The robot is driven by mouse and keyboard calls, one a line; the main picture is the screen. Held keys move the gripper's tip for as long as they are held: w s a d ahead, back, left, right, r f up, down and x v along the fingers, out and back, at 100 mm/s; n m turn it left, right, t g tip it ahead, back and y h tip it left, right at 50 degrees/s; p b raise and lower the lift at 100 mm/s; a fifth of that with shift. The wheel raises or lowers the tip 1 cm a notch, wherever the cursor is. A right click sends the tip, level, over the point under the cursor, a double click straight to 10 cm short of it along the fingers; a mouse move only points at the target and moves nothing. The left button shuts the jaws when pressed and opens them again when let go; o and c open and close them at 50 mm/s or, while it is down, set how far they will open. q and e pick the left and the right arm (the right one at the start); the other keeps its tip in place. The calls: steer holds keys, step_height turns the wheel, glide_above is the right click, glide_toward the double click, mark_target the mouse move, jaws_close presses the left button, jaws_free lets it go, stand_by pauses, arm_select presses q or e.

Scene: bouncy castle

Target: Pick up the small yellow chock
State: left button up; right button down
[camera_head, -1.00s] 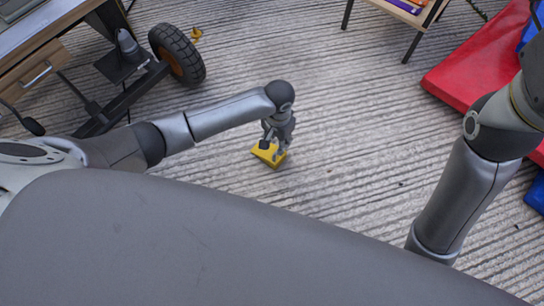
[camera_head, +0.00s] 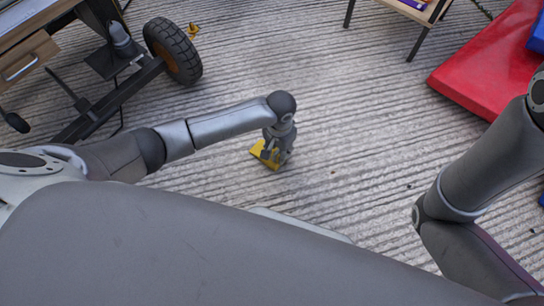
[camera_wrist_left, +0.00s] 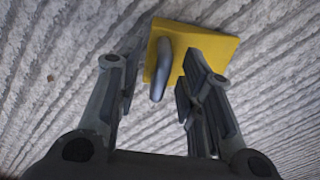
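The small yellow chock (camera_head: 258,150) lies on the grooved grey ground, partly covered by my left gripper (camera_head: 277,160) in the head view. In the left wrist view the chock (camera_wrist_left: 212,48) is a flat yellow piece with a grey handle-like bar (camera_wrist_left: 160,70) on it. My left gripper (camera_wrist_left: 157,85) points down at the chock. Its two fingers are apart, with the grey bar between them and gaps showing on both sides. My right arm comes in at the right edge of the head view, but its gripper is out of the picture.
A trailer-like frame with a black wheel (camera_head: 172,50) stands at the upper left. A small yellow object (camera_head: 193,29) lies beyond the wheel. A small table (camera_head: 412,12) stands at the top right, and a red mat (camera_head: 490,60) lies at the right. The ground around the chock is clear.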

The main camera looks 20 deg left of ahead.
arm_select(q)
jaws_close()
stand_by(0.3)
stand_by(0.5)
